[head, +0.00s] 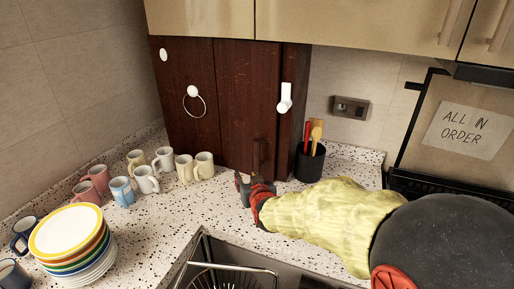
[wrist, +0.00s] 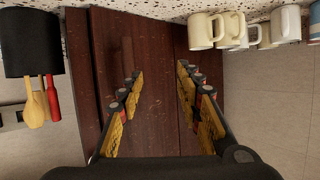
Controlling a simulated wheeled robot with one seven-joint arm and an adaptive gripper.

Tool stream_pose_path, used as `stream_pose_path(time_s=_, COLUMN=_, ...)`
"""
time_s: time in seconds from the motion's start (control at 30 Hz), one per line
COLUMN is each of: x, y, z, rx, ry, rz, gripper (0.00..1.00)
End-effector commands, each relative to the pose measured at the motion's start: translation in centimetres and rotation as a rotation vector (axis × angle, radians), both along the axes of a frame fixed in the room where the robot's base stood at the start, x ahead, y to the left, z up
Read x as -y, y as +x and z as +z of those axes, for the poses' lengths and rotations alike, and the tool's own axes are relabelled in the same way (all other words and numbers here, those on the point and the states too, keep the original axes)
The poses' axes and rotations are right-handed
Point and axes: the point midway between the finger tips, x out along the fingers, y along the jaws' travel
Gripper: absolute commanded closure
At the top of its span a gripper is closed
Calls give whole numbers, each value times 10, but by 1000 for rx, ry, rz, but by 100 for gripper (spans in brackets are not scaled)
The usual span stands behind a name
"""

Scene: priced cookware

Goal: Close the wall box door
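The wall box (head: 185,95) is a dark brown wooden cabinet in the corner, under the pale upper cupboards. Its front has a left panel and a right panel (head: 240,90), with a narrower section (head: 292,125) at the right edge. I cannot tell for sure how far the door stands open. A slim handle shows low on the right panel, just beyond my gripper (head: 252,185). The brown wood (wrist: 150,50) fills the middle of the wrist view, behind the fingers. My gripper (wrist: 157,85) is open and empty, its yellow-padded fingers apart, low in front of the box.
Several mugs (head: 145,180) stand left of the box. A stack of plates (head: 72,235) is at the front left. A black utensil pot (head: 310,163) stands right of the box. A sink with a rack (head: 225,275) lies in front. A white hook (head: 285,98) and ring (head: 194,102) hang on the box.

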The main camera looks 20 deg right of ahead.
Motion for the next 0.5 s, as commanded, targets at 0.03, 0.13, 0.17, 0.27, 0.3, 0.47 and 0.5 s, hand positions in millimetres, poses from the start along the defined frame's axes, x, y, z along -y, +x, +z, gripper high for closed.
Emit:
stream_pose_path(time_s=0.03, x=9, y=12, z=-2, rx=34, ry=-9, rz=-21, gripper=65)
stream_pose_path(time_s=0.13, x=28, y=32, z=-3, rx=130, ry=-37, rz=-61, gripper=65)
stream_pose_path(time_s=0.17, x=33, y=36, z=-5, rx=157, ry=-46, rz=-73, gripper=65)
stream_pose_path(time_s=0.27, x=47, y=45, z=-7, rx=237, ry=-75, rz=-107, gripper=65)
stream_pose_path(time_s=0.3, x=52, y=47, z=-8, rx=263, ry=-86, rz=-118, gripper=65)
stream_pose_path(time_s=0.47, x=63, y=48, z=-10, rx=331, ry=-116, rz=-146, gripper=65)
stream_pose_path(time_s=0.5, x=64, y=48, z=-10, rx=342, ry=-120, rz=-150, gripper=65)
